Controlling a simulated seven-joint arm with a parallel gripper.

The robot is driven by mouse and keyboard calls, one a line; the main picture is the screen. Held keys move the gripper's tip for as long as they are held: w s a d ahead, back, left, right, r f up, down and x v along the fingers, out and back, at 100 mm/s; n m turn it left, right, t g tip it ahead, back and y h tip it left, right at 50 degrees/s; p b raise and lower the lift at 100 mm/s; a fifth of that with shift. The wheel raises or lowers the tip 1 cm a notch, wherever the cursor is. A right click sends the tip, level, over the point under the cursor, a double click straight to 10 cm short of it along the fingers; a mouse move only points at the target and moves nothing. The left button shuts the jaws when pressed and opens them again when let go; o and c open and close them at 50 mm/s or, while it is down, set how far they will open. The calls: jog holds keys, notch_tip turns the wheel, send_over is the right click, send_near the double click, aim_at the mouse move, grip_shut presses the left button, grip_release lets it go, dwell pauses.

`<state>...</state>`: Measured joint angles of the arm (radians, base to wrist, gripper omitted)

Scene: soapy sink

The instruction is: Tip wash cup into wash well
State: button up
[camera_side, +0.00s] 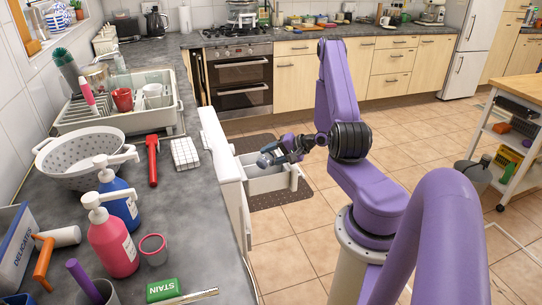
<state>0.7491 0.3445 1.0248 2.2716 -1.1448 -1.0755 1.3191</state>
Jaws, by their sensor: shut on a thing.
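My gripper (275,153) is small in the picture, right of the counter edge. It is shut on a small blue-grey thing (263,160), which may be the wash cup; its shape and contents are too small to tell. The held thing is over or beside a white open-topped basin (283,184), which may be the wash well. I cannot tell whether it touches the rim or how far it is tilted. The inside of the basin is partly hidden.
A tall white panel (227,165) stands along the counter edge, left of the basin. The grey counter (195,225) holds a colander (75,157), a dish rack (160,120), a pink soap bottle (112,245) and a grey-red cup (153,249).

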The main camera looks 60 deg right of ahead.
jog(key=shift+s+d+f+m+t+y, duration=0.15)
jog(key=shift+d+m+t+y, duration=0.3)
jog(key=shift+m+y, duration=0.5)
jog(key=shift+d+f+m+t+y, duration=0.1)
jog(key=shift+d+m+t+y, duration=0.3)
jog(key=shift+m+y, duration=0.5)
